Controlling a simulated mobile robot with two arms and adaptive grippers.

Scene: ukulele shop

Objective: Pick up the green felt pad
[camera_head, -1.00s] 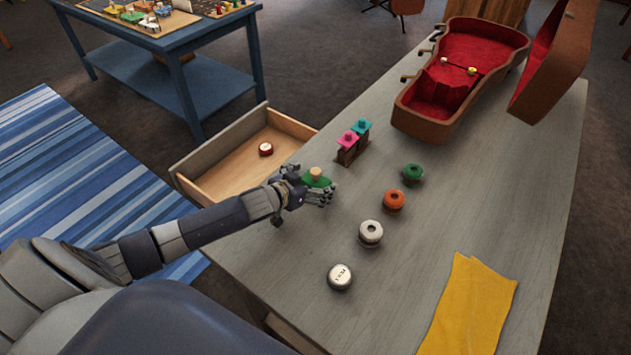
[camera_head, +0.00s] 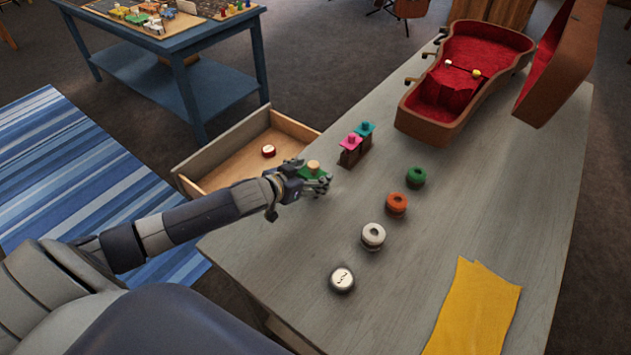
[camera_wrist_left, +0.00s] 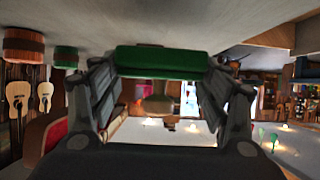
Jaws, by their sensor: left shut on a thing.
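The green felt pad (camera_head: 311,174), with a pale wooden knob (camera_head: 313,165) on it, is between the fingers of my left gripper (camera_head: 318,180). The gripper is shut on it, near the left edge of the grey tabletop. In the left wrist view the green pad (camera_wrist_left: 160,62) spans the gap between both fingers, with the knob beside it, slightly blurred. The exact gap between pad and tabletop is hard to tell. My right gripper is not in view.
Pink (camera_head: 351,141) and teal (camera_head: 365,129) pieces stand behind the gripper. An open drawer (camera_head: 223,153), red-lined case (camera_head: 425,127) and yellow cloth (camera_head: 472,310) are nearby.

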